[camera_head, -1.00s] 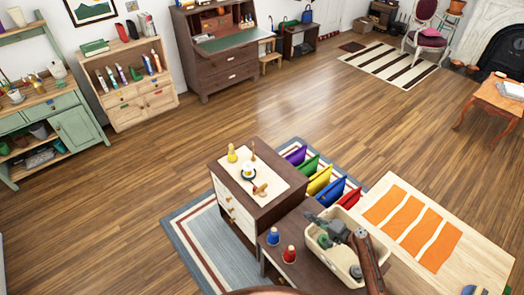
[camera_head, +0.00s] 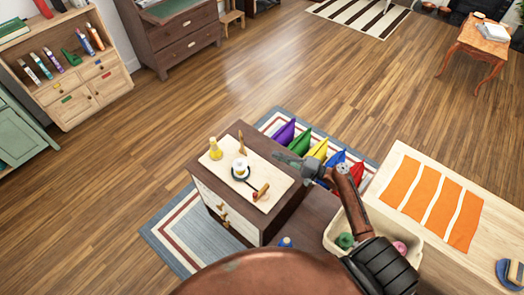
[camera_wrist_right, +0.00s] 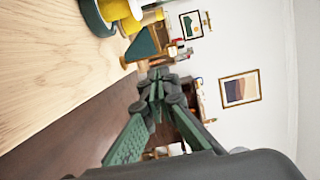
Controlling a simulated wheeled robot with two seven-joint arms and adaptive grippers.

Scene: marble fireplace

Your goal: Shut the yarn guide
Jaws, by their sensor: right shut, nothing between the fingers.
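A small device stands on the pale top (camera_head: 222,175) of the dark wooden cabinet. It has a dark round base with a white and yellow middle (camera_head: 240,169). A short wooden piece with a red part (camera_head: 261,192) lies in front of it, and a thin wooden peg (camera_head: 241,144) stands behind. I cannot tell which part is the yarn guide. My right gripper (camera_head: 283,157) is shut and empty, at the cabinet's right edge, apart from the device. In the right wrist view, the dark base with yellow (camera_wrist_right: 96,16) is at top left, beyond the shut fingers (camera_wrist_right: 158,76). My left gripper is not in view.
A yellow bottle-shaped object (camera_head: 216,149) stands at the cabinet top's back left. Several coloured cushions (camera_head: 303,142) lie beyond the cabinet. A pale table (camera_head: 408,226) is at right.

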